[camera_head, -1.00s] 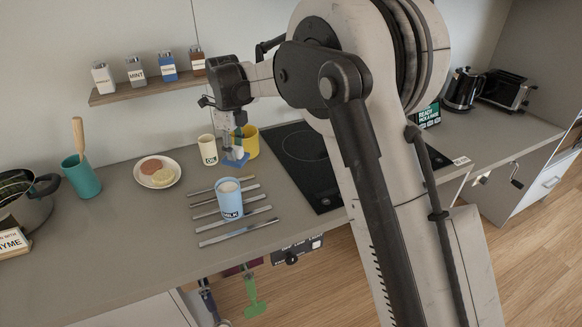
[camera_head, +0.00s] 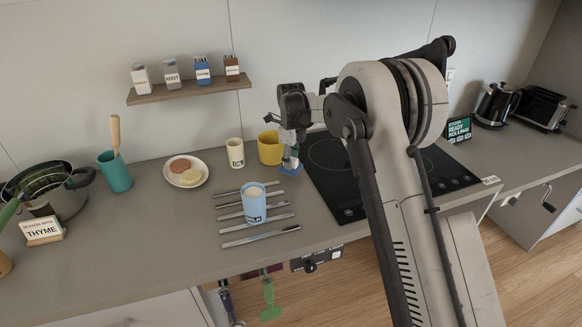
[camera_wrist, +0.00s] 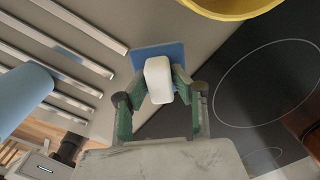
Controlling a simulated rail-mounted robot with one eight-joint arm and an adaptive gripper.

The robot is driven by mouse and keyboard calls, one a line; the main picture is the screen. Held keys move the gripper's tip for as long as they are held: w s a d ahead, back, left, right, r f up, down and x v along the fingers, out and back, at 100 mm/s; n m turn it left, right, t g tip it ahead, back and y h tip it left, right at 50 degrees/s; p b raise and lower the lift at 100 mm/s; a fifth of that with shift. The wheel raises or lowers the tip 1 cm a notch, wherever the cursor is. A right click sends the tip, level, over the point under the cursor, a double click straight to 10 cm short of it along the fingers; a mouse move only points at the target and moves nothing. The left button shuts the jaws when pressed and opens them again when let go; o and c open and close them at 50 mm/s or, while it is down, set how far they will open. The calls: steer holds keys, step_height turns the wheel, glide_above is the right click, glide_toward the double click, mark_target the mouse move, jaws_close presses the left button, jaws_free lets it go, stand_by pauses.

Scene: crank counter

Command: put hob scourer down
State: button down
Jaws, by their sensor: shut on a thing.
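The hob scourer has a white grip (camera_wrist: 158,80) and a flat blue pad (camera_wrist: 146,56) in the wrist view. In the head view, its blue pad (camera_head: 288,170) shows beside the hob's left edge. My gripper (camera_wrist: 157,88) is shut on the white grip, one finger on each side. In the head view, my gripper (camera_head: 289,155) points down, just right of the yellow mug (camera_head: 270,148). The pad is low over the grey counter; I cannot tell whether it touches. The black hob (camera_head: 345,185) is on the right.
Several metal bars (camera_head: 250,213) lie left of the scourer, with a blue milk cup (camera_head: 254,206) among them. An oil cup (camera_head: 235,153) stands behind them. A plate (camera_head: 186,171) and a teal holder (camera_head: 115,174) stand farther left.

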steer(key=shift+f, duration=1.45)
steer(key=shift+f, duration=0.2)
steer(key=c, duration=1.5)
jaws_free()
steer(key=shift+o, duration=0.2)
steer(key=shift+r, duration=0.2)
